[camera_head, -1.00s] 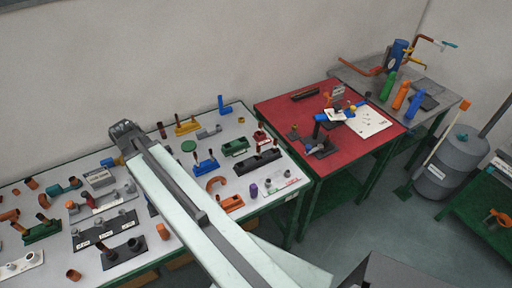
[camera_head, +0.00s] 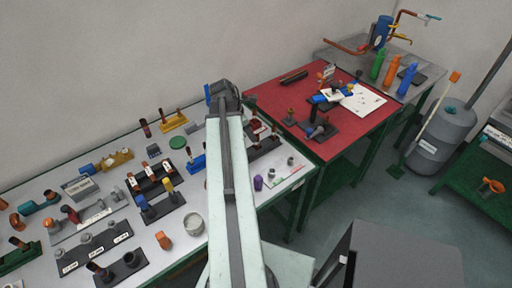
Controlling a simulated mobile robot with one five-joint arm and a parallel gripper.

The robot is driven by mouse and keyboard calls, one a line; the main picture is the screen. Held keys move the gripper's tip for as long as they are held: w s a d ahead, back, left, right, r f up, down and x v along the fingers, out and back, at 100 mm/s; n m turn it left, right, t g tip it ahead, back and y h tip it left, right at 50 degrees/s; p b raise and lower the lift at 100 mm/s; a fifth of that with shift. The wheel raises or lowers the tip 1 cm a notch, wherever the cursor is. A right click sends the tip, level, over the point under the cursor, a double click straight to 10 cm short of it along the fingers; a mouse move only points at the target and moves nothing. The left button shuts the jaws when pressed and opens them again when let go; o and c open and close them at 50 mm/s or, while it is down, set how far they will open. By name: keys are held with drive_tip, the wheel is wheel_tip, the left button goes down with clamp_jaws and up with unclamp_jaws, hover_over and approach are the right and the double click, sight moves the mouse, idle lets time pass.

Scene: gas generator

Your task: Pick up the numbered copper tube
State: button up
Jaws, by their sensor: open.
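Several small reddish-brown, copper-coloured tubes with white tags stand in a dark holder (camera_head: 152,181) on the white table, left of my arm. The tags look like number labels but are too small to read. I cannot tell which one is the numbered copper tube. My arm rises from the bottom of the picture across the white table, and its far joint shows near the table's back edge. The fingers of my gripper do not show; they seem hidden beyond the arm. Nothing is visibly held.
The white table (camera_head: 65,178) is crowded with fixtures. A grey cup (camera_head: 194,224) and an orange piece (camera_head: 163,240) stand near its front edge. A red table (camera_head: 262,88) with tools adjoins at right.

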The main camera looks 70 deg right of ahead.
sight(257, 144)
drive_tip(key=shift+b+x, duration=0.4)
drive_tip(key=shift+x, duration=0.6)
drive_tip(key=b+x, duration=0.4)
drive_tip(key=x, duration=0.1)
drive_tip(key=shift+s+a+b, duration=0.1)
drive_tip(key=shift+s+b, duration=0.1)
drive_tip(key=shift+b, duration=0.1)
drive_tip(key=shift+r, duration=0.2)
clamp_jaws()
